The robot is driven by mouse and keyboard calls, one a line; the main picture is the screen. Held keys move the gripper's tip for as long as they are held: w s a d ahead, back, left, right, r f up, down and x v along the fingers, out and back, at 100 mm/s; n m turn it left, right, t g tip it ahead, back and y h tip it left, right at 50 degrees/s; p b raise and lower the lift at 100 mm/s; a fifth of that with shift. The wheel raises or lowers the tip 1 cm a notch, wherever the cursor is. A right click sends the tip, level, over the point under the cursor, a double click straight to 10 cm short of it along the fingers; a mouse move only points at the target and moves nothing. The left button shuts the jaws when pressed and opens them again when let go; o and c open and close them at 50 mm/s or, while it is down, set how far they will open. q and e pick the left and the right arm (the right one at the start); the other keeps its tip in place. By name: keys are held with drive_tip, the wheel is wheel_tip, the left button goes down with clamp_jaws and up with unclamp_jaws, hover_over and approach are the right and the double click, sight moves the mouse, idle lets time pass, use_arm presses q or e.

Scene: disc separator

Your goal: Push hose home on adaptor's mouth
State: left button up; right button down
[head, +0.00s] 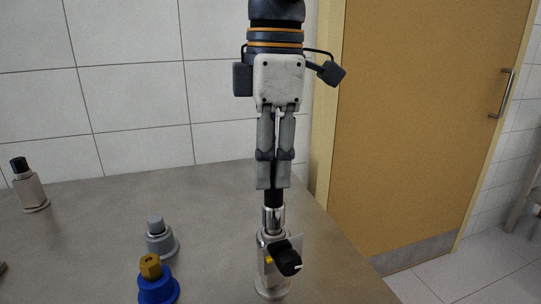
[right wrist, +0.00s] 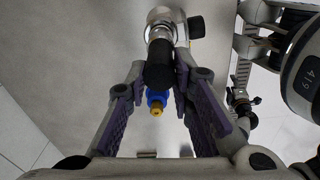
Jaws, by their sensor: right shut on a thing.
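The black hose (head: 274,199) is upright, its lower end at the shiny metal mouth of the adaptor (head: 273,218). I cannot tell how deep the hose sits on it. The adaptor stands on a metal body with a black knob (head: 288,262). My right gripper (head: 272,184) points down from above, shut on the hose; the fingers hide its upper part. In the right wrist view the hose (right wrist: 159,66) shows end-on between the fingers, with the round metal mouth (right wrist: 164,33) just beyond.
A blue base with a brass nut (head: 157,287) and a grey fitting (head: 160,240) stand left of the adaptor. A metal piece with a black top (head: 30,186) stands at the far left. The grey table (head: 100,215) is clear between them; its right edge is near the adaptor.

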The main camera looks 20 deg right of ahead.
drive_tip(key=shift+f, duration=0.15)
drive_tip(key=shift+f, duration=0.45)
drive_tip(key=c, duration=1.3)
unclamp_jaws()
